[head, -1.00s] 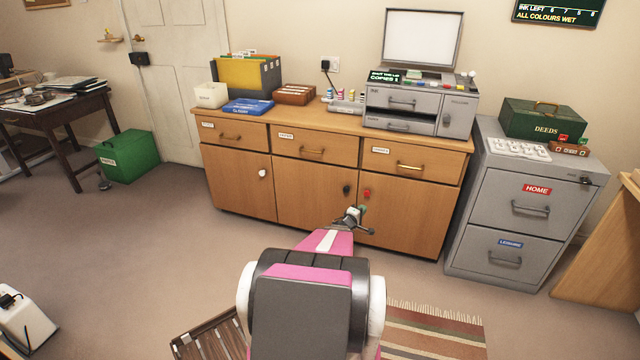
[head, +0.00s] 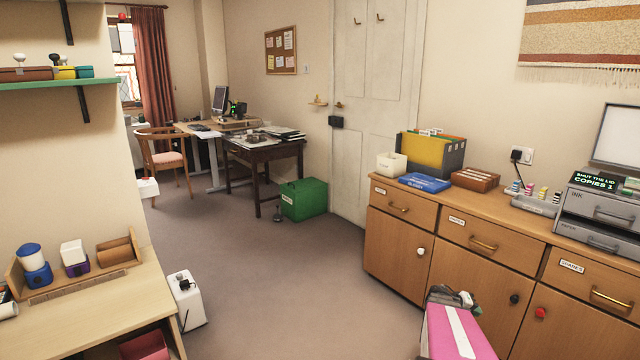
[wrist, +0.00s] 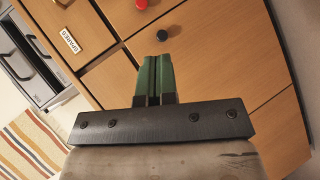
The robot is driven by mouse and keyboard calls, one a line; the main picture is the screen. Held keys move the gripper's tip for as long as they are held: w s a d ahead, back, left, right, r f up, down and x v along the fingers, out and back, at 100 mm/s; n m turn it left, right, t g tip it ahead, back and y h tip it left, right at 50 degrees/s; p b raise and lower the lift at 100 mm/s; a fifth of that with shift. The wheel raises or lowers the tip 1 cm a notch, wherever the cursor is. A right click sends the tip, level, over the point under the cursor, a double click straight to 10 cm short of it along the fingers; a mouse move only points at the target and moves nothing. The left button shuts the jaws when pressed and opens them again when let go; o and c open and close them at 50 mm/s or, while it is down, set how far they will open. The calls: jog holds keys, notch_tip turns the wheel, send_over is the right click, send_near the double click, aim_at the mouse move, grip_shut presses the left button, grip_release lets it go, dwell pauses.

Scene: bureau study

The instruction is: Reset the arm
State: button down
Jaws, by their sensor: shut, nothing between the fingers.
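My pink arm reaches up from the bottom of the head view, with my gripper (head: 450,297) at its far end in front of the wooden sideboard (head: 478,268). The gripper is small and seen from behind there. In the wrist view, the green fingers of my gripper (wrist: 155,78) are together, with nothing between them. Behind them is the front of the sideboard (wrist: 215,60), tilted in the picture. The fingers look apart from it, but the exact gap is hard to tell.
On the sideboard stand a file box (head: 452,155), a blue book (head: 424,182) and a grey printer (head: 600,210). A green box (head: 303,199) stands by the door (head: 372,110). The middle floor is clear.

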jog(key=s+a+r+n+y, duration=0.1)
jog(key=a+y, duration=0.3)
jog(key=a, duration=1)
jog(key=s+a+r+y, duration=0.1)
jog(key=a+r+y, duration=0.2)
jog(key=a, duration=1.1)
jog(key=s+a+r+n+y, duration=0.1)
jog(key=a+y, duration=0.5)
jog(key=a, duration=0.8)
jog(key=shift+a+r+n, duration=0.25)
jog(key=shift+r+n, duration=0.05)
jog(key=shift+r, duration=0.5)
